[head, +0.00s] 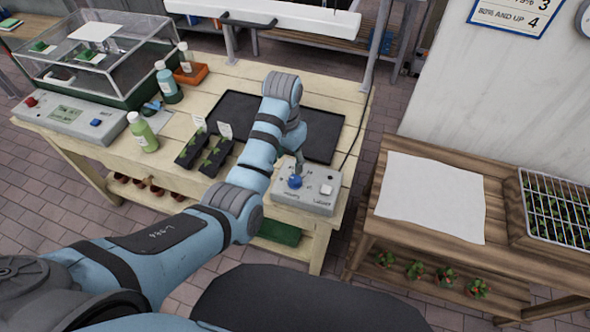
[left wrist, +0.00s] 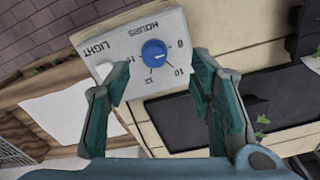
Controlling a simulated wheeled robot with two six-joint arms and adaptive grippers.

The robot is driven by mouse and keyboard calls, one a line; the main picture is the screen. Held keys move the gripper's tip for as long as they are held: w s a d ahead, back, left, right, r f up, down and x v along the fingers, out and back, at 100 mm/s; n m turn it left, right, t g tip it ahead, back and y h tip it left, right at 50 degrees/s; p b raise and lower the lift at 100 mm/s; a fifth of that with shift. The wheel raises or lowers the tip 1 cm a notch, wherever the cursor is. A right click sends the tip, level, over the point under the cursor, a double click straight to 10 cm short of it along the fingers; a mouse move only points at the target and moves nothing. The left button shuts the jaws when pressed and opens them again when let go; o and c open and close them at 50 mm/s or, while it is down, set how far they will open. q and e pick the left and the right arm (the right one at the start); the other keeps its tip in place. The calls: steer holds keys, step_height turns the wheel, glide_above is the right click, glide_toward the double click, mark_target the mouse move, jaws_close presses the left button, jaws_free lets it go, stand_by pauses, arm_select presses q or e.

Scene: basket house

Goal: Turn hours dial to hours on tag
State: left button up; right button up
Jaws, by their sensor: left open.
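The blue hours dial (head: 295,181) sits on a grey timer box (head: 318,206) at the front right of the wooden bench. In the left wrist view the dial (left wrist: 154,52) has hour numbers around it, with 8, 10 and 12 readable; I cannot tell its setting surely. My left gripper (head: 298,165) is just above the dial. Its open fingers (left wrist: 159,78) stand apart with the dial between them in the picture, and I see no contact. White tags (head: 225,130) stand in the seedling trays (head: 216,158); their writing is too small to read. My right gripper is not in view.
A white square button (head: 326,189) is on the timer box beside the dial. A black mat (head: 322,133) lies behind it. Bottles (head: 143,133) and a clear-lidded propagator (head: 100,62) stand at left. A second wooden table (head: 398,235) is at right, across a gap.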

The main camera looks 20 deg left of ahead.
arm_select(q)
step_height(320, 180, up, 5)
glide_above(295, 178)
steer(key=shift+m, duration=0.4)
step_height(295, 178, down, 14)
steer(key=b, duration=0.3)
steer(key=shift+d+b, duration=0.1)
steer(key=shift+b, duration=0.3)
steer(key=c, duration=1.2)
